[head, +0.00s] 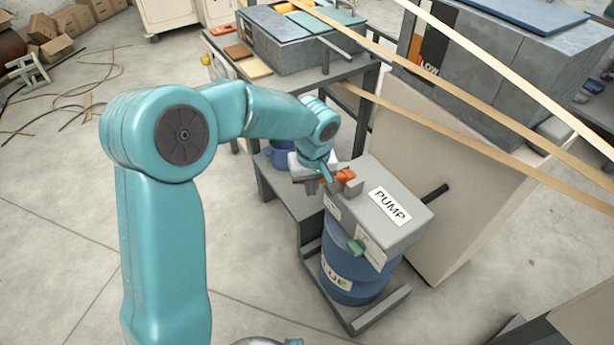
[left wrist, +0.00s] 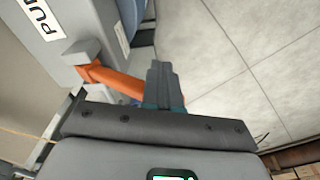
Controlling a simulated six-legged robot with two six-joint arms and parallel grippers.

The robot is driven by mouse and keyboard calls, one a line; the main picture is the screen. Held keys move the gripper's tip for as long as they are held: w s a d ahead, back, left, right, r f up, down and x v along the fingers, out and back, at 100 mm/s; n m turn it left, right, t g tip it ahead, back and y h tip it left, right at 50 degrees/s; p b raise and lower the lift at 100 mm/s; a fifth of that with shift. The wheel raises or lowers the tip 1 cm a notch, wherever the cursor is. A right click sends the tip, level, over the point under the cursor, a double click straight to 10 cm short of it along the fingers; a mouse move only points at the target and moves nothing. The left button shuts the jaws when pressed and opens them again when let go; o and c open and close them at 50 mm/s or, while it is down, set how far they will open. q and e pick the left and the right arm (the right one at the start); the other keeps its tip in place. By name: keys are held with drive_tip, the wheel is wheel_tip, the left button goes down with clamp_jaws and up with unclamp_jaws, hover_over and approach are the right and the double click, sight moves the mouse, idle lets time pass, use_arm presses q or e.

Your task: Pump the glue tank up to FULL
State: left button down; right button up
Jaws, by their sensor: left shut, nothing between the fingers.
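The grey pump box (head: 408,232) with a PUMP label sits on top of a blue glue drum (head: 345,262). An orange lever (head: 345,176) sticks out from the box's left side; it also shows in the left wrist view (left wrist: 118,82). My left gripper (head: 327,172) is beside the lever's outer end. In the left wrist view its fingers (left wrist: 162,85) are shut and empty, overlapping the lever's end; I cannot tell whether they touch it. A grey tank at the upper right carries an orange and black gauge (head: 430,55) reading LOW. My right gripper is not in view.
A black rod (head: 436,193) juts from the pump box's right side, and a green piece (head: 356,246) from its front. Tan strips (head: 480,145) cross above the area at right. A grey cart (head: 300,75) stands behind. The floor at left has loose cord.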

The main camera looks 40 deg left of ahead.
use_arm(q)
wheel_tip(320, 180, up, 14)
drive_tip(key=s+d+p, duration=0.1)
drive_tip(key=p, duration=0.1)
drive_tip(key=shift+r, duration=0.2)
